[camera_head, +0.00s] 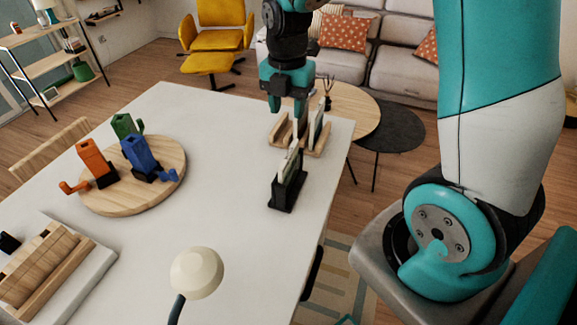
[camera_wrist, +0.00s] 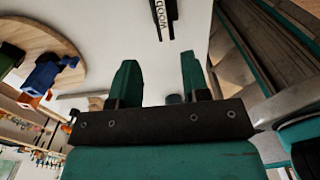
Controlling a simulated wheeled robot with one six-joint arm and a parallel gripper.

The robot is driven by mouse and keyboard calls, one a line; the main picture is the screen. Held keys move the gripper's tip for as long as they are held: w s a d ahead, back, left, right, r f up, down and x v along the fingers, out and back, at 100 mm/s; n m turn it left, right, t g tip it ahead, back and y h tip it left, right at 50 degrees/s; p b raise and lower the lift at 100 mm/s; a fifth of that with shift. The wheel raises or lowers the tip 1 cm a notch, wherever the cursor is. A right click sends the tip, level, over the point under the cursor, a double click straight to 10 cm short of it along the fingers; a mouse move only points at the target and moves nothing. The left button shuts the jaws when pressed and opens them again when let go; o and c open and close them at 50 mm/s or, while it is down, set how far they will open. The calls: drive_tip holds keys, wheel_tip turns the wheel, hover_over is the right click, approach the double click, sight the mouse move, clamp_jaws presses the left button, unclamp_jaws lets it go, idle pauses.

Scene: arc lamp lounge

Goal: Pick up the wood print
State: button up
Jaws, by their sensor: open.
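In the wrist view, a dark upright piece lettered "wood" (camera_wrist: 160,18) shows at the top edge, seen nearly edge-on and cut off by the frame. In the head view, a black holder (camera_head: 286,198) with thin upright panels stands on the white table; I cannot tell for sure which panel is the wood print. My gripper (camera_head: 288,104) is behind this holder, over the wooden rack (camera_head: 318,143), pointing down. In the wrist view, its two teal fingers (camera_wrist: 157,65) are apart with nothing between them, and the lettered piece lies beyond their tips.
The rack holds upright panels close to my gripper. On the white table (camera_head: 225,215) are a round board (camera_head: 170,186) with orange, green and blue items, a wooden slatted piece (camera_head: 40,268) and a cream lamp head (camera_head: 196,272). The table's middle is clear. A round side table (camera_head: 355,112) stands behind.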

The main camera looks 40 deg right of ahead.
sight(289, 153)
wheel_tip(289, 153, down, 9)
drive_tip(key=shift+r+p, duration=0.15)
drive_tip(key=shift+p, duration=0.8)
drive_tip(key=shift+s+f+p, duration=0.1)
drive_tip(key=shift+f+p, duration=1.15)
drive_tip(key=shift+f, duration=1.45)
clamp_jaws()
